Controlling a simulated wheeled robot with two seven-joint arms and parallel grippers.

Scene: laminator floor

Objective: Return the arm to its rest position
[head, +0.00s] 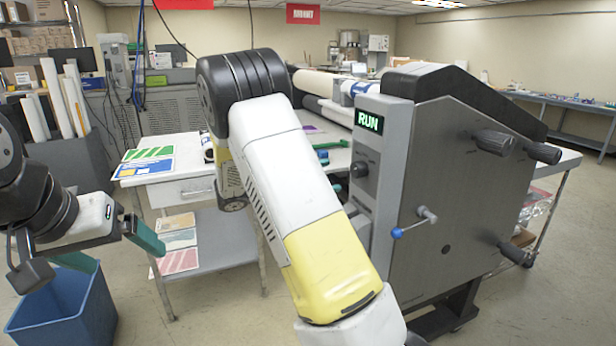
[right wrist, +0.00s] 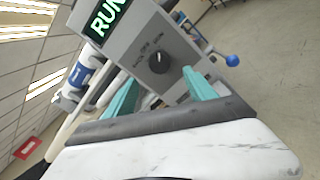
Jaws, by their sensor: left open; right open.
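My right arm (head: 300,190) rises through the middle of the head view, and its gripper is hidden there. In the right wrist view my right gripper (right wrist: 161,82) is open, its teal fingers apart with nothing held between them. They point toward the grey laminator (right wrist: 187,45), with its knob seen between them. My left gripper (head: 112,248) is open and empty at the left of the head view, above a blue bin (head: 62,312).
The laminator (head: 456,190) stands right of my right arm, with a lit green RUN display (head: 369,121) and a blue-tipped lever (head: 410,228). A white table (head: 180,190) with printed sheets stands behind the arm. Rolls (head: 68,100) stand at the left. Open floor lies at lower right.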

